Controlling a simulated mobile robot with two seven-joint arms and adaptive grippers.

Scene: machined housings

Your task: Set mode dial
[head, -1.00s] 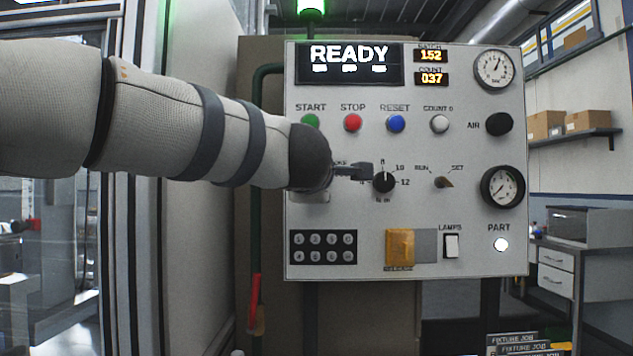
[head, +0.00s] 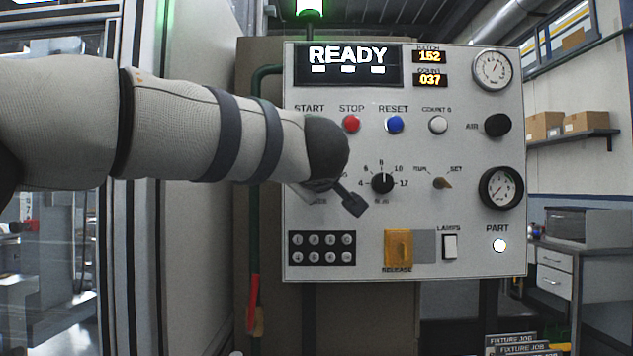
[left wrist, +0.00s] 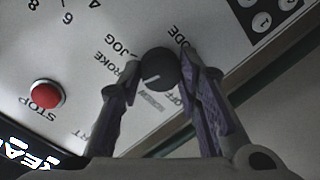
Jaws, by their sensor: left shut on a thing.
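The mode dial (left wrist: 158,69) is a round black knob with a pale pointer mark, in the left wrist view. Printed labels surround it, including JOG, OFF and one ending in ROKE. The pointer mark faces the lower left of that view; I cannot tell exactly which label it meets. My left gripper (left wrist: 158,78) is shut on the dial, one finger on each side. In the head view my left gripper (head: 340,196) hides the dial, and one dark finger shows slanting down to the right.
The grey control panel (head: 445,205) reads READY. A numbered knob (head: 382,184) sits just right of my gripper. The red STOP button (head: 351,124) is above it, and a keypad (head: 322,248) is below. A yellow release cover (head: 398,248) is at lower right.

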